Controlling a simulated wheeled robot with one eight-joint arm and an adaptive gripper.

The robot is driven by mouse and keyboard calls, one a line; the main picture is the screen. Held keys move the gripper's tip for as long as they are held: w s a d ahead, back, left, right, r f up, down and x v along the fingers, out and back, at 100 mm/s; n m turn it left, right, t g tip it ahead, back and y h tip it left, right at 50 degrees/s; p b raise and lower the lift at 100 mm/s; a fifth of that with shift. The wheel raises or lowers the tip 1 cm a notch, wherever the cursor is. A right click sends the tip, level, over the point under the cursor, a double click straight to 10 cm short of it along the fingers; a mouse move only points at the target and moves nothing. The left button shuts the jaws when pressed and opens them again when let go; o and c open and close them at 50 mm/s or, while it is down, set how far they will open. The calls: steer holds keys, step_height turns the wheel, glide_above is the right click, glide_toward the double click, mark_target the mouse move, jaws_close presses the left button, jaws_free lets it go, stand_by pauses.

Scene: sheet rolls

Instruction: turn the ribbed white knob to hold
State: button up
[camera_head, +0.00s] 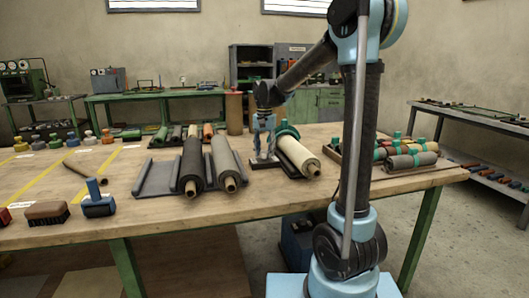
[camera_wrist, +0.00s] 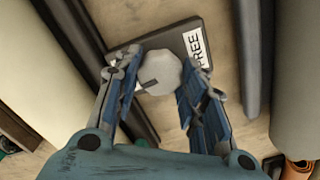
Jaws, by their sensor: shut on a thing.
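The white knob (camera_wrist: 160,74) shows a pale, many-sided top in the wrist view. It sits on a dark plate (camera_wrist: 180,40) with a white label reading FREE (camera_wrist: 195,44) at the plate's upper right. A dark mark shows at the knob's left side. My gripper (camera_wrist: 161,62) has one blue-padded finger on each side of the knob and is shut on it. No hold label shows. In the head view my gripper (camera_head: 263,150) points down at the tabletop between the rolls, and the knob is hidden there.
A dark roll (camera_head: 192,165) and a grey-green roll (camera_head: 224,160) lie left of my gripper on the wooden table (camera_head: 270,210). A cream roll (camera_head: 297,155) lies close on its right. A blue block with a handle (camera_head: 98,206) stands at the front left.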

mark_target(264, 151)
steer(key=shift+m, duration=1.1)
steer(key=o, duration=1.1)
steer(key=shift+a, duration=0.1)
step_height(264, 151, up, 12)
steer(key=shift+f, duration=0.1)
